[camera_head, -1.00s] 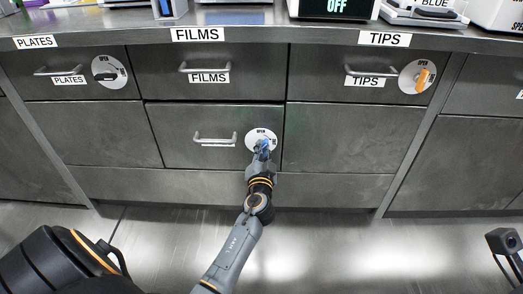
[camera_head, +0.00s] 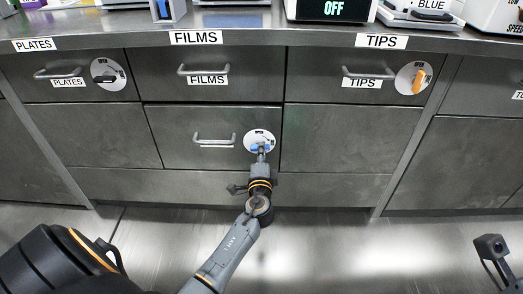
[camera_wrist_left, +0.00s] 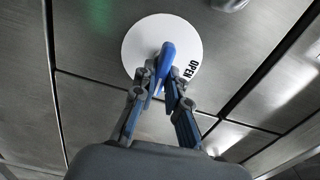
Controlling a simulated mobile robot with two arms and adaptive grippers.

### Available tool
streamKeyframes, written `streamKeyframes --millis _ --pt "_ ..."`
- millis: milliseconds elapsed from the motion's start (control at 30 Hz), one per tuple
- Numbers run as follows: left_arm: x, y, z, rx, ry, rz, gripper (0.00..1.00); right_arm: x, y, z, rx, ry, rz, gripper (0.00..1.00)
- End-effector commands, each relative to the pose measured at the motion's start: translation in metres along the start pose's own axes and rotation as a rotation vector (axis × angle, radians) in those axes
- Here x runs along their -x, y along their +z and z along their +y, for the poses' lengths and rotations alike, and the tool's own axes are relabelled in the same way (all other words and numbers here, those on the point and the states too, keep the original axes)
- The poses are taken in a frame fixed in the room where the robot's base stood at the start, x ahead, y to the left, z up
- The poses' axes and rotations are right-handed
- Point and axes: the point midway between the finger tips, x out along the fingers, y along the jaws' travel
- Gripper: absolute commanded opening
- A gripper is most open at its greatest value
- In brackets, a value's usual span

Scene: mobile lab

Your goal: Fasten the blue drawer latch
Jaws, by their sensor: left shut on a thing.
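The blue latch (camera_head: 262,147) sits on a round white disc (camera_head: 259,134) at the right of the lower middle drawer (camera_head: 180,135). The word OPEN shows at the disc's top. The left gripper also shows in the head view (camera_head: 261,154), reaching up from below and covering part of the latch. The drawer front looks flush with its neighbours.
An orange latch (camera_head: 418,80) is on the upper right drawer and a black latch (camera_head: 106,78) on the upper left one. The lower drawer's bar handle (camera_head: 214,140) is left of the disc. Devices stand on the counter (camera_head: 270,38). The floor in front is clear.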

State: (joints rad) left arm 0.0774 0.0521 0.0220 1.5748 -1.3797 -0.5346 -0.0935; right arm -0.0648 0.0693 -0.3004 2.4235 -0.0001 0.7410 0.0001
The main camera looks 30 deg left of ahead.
Motion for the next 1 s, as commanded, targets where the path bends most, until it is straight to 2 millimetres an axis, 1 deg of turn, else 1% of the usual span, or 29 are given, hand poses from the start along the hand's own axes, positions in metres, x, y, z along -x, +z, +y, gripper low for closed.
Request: streamKeyframes --millis 300,733,767,800,867,1000 --pt "-0.0006 -0.0011 -0.0008 -0.078 -0.003 0.003 0.00 0.0024 0.0005 0.0000 -0.001 0.002 -0.015 0.36" --pt "-0.0005 -0.0013 -0.0006 -0.087 -0.003 0.004 0.00 0.0022 -0.0004 -0.0001 -0.001 0.001 -0.012 0.36" --pt "-0.0005 -0.0013 -0.0005 -0.087 -0.003 0.004 0.17 0.0021 -0.0004 -0.0001 -0.001 0.001 -0.012 0.36" --pt "-0.0005 -0.0012 -0.0005 -0.087 -0.003 0.004 0.25 0.0021 -0.0005 -0.0001 -0.001 0.001 -0.012 0.36" --pt "-0.0004 -0.0010 -0.0003 -0.086 -0.002 0.003 0.36 0.0020 -0.0006 -0.0001 -0.001 0.001 -0.012 0.36" --pt "-0.0003 -0.0007 0.0001 -0.085 -0.001 0.002 0.36 0.0020 -0.0006 0.0000 -0.001 0.001 -0.011 0.36"
